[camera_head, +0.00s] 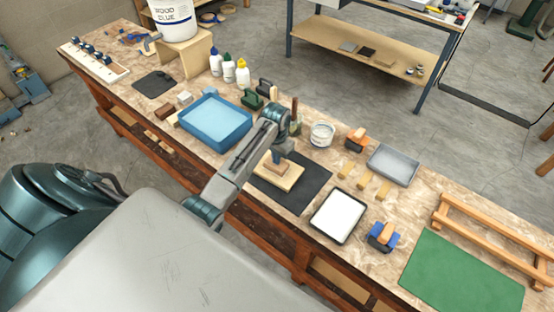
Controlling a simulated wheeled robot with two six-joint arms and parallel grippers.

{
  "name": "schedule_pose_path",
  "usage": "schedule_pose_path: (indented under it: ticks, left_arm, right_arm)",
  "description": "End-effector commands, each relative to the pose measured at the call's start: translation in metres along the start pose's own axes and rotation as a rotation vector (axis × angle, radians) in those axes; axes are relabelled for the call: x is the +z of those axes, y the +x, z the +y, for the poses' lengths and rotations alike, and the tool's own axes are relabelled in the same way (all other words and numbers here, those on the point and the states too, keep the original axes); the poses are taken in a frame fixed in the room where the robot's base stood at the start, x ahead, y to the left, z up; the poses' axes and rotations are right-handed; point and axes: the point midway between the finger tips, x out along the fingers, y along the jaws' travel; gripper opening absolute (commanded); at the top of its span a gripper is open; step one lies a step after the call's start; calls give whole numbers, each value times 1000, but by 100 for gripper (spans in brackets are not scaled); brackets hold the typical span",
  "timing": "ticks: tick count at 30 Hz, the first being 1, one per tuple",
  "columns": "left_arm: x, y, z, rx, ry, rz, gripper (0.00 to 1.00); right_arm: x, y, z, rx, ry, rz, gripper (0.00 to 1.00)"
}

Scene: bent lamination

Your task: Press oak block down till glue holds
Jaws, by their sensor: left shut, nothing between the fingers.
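A small brown oak block (275,168) lies on a pale wooden board (291,180) on a black mat (312,190) in the middle of the workbench. My left gripper (281,157) points down right over the block, and its fingers are shut with nothing between them. The fingertips appear to be at the block's top, but I cannot tell whether they touch it. The arm hides part of the mat and of the board's surroundings. Any glue between block and board is not visible. My right gripper is not in view.
A blue tray (214,122) stands left of the mat, with glue bottles (242,72) behind it. A white-filled tray (338,216), a blue-orange tool (383,236) and a grey tray (392,165) are to the right. A green mat (461,274) covers the right end.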

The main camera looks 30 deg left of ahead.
Motion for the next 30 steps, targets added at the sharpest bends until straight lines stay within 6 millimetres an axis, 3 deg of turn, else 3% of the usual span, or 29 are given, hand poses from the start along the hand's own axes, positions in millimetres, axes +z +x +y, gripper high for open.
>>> schedule_pose_path:
  ticks: [30]
  left_arm:
    - [5, 6, 2, 6, 0, -14, 0]
  right_arm:
    - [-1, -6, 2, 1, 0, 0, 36]
